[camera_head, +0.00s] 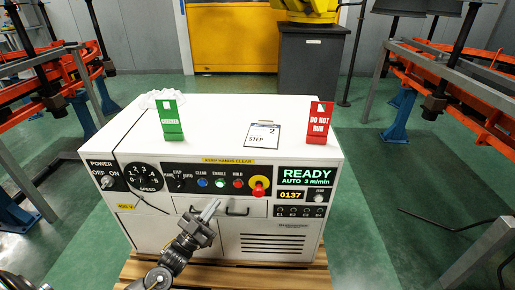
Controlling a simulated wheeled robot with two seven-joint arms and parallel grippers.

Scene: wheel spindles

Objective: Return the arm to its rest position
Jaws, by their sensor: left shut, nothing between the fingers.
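My left gripper (208,213) is in front of the white control cabinet (210,122), at the height of the drawer handle below the button row. Its arm comes in from the bottom left. The fingers are together with nothing between them. They overlap the cabinet front in the picture, and I cannot tell whether they touch it. My right gripper is not in view.
The cabinet stands on a wooden pallet (225,273). On its top are a green sign (168,121), a red DO NOT RUN sign (318,123) and a STEP card (262,135). Orange racks (38,75) stand at both sides.

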